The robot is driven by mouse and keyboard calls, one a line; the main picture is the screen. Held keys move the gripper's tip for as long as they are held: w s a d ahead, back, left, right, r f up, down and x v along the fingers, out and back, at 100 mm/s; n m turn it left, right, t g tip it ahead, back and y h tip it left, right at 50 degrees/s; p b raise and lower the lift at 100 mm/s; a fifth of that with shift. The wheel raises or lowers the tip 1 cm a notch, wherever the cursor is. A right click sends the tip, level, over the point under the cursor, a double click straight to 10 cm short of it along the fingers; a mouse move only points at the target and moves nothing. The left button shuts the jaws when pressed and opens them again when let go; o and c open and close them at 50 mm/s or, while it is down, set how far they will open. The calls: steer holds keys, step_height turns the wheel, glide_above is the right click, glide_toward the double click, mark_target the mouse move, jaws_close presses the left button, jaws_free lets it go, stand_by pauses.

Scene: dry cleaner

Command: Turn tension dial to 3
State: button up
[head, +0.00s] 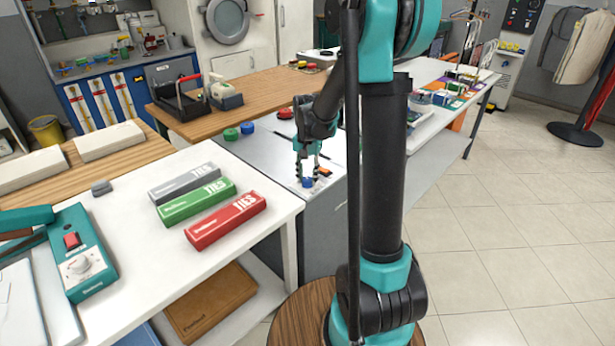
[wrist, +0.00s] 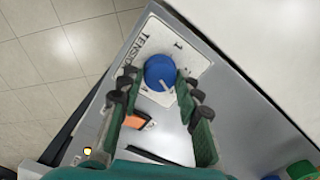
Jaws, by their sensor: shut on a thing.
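The tension dial (wrist: 158,70) is a round blue knob with a pale pointer line, on a white plate (wrist: 190,58) lettered "TENSION". Its line points toward the lower right of the wrist view. Marks on the plate are partly hidden, and I cannot read which number the line meets. In the head view the blue dial (head: 307,183) sits at the front of the grey machine top. My gripper (wrist: 157,80) has one finger on each side of the dial and is shut on it. In the head view my gripper (head: 307,176) comes down on it from above.
An orange piece (wrist: 137,121) lies close by the dial on the grey top. Green and blue round things (head: 231,134) and a red one (head: 285,113) stand farther back. Red, green and grey tie boxes (head: 225,220) lie on the white table to the left.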

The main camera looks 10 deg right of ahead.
mark_target(308, 179)
steer(key=shift+m, duration=0.6)
steer(key=o, duration=1.2)
steer(key=shift+c, duration=0.2)
step_height(308, 179, up, 12)
steer(key=shift+s, duration=0.1)
